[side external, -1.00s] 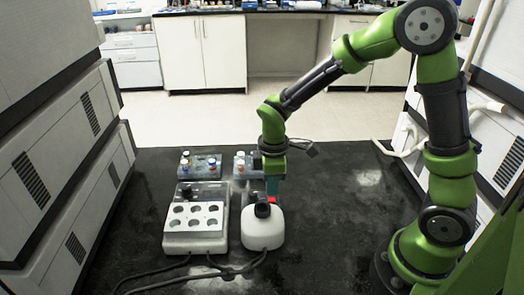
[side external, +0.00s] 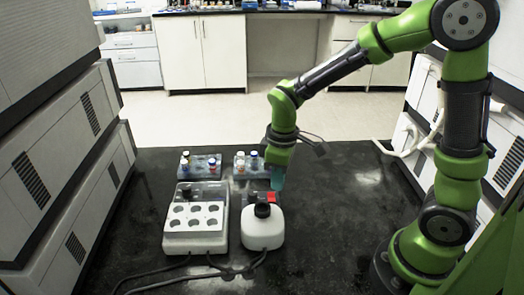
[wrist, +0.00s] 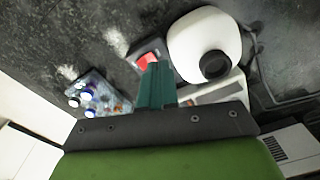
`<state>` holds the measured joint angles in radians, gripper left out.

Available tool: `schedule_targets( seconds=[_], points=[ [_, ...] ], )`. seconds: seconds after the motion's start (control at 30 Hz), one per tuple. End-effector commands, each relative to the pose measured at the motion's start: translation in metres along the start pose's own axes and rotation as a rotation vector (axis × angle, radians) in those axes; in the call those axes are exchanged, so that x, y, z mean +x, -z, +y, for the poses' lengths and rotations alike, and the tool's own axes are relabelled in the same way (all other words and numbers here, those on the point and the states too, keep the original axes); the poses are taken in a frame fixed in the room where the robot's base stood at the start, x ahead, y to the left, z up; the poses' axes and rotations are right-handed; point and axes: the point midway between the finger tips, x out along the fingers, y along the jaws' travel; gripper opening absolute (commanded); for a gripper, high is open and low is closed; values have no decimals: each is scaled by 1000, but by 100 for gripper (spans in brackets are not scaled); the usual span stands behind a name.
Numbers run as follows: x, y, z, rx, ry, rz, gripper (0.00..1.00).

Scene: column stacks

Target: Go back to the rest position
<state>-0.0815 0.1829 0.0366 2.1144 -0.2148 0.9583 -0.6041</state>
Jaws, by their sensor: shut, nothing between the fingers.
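My gripper (side external: 277,187) has teal fingers and points down above the dark bench, in the air behind the white bottle. In the wrist view the fingers (wrist: 156,68) are together, with nothing between them. Their tips overlap the edge of a small dark block with a red top (wrist: 148,59). In the side view the red top (side external: 272,196) shows just below and left of the fingertips, partly behind the bottle. The green and black arm is bent, with its elbow high at the right.
A white bottle with a black cap (side external: 262,228) stands beside a white device with several round wells (side external: 195,228). Two racks of vials (side external: 199,172) (side external: 246,172) stand behind. Cables (side external: 200,274) lie in front. The bench right of the bottle is clear.

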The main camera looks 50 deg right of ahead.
Motion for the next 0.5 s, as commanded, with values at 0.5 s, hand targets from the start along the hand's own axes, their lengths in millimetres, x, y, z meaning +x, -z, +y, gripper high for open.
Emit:
schedule_targets(
  seconds=[0.5],
  points=[
    [-116,-74,-30,733,103,467,0]
  ],
)
